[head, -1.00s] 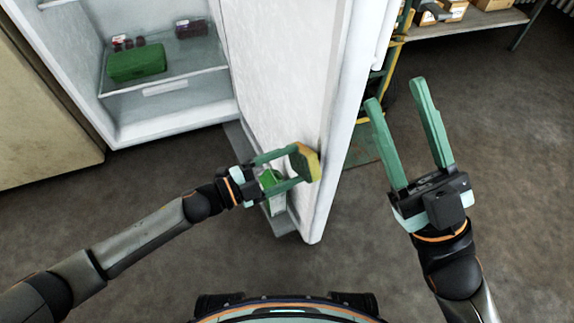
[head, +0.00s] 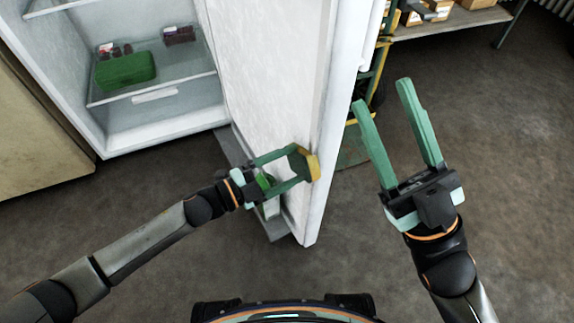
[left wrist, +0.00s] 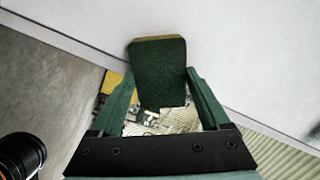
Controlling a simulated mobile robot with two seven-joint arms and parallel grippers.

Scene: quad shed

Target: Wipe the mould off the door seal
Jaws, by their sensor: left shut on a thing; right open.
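The fridge door (head: 268,75) stands open, its white inner face toward my left arm. The pale door seal (head: 323,95) runs along its free edge. A faint dark smudge shows on that edge just above the sponge; I cannot tell how much is mould. My left gripper (head: 298,166) is shut on a green and yellow sponge (head: 312,165), held at the door's edge with the yellow side toward the door. In the left wrist view the sponge (left wrist: 158,75) sits between the fingertips, close against a white surface; contact is hidden. My right gripper (head: 382,92) is open and empty, right of the door.
The open fridge holds a green box (head: 126,70) and small dark packs (head: 179,35) on a glass shelf (head: 155,88). A door bin (head: 272,228) sits low behind my left gripper. A workbench (head: 450,22) with boxes stands at the back right. The floor at right is clear.

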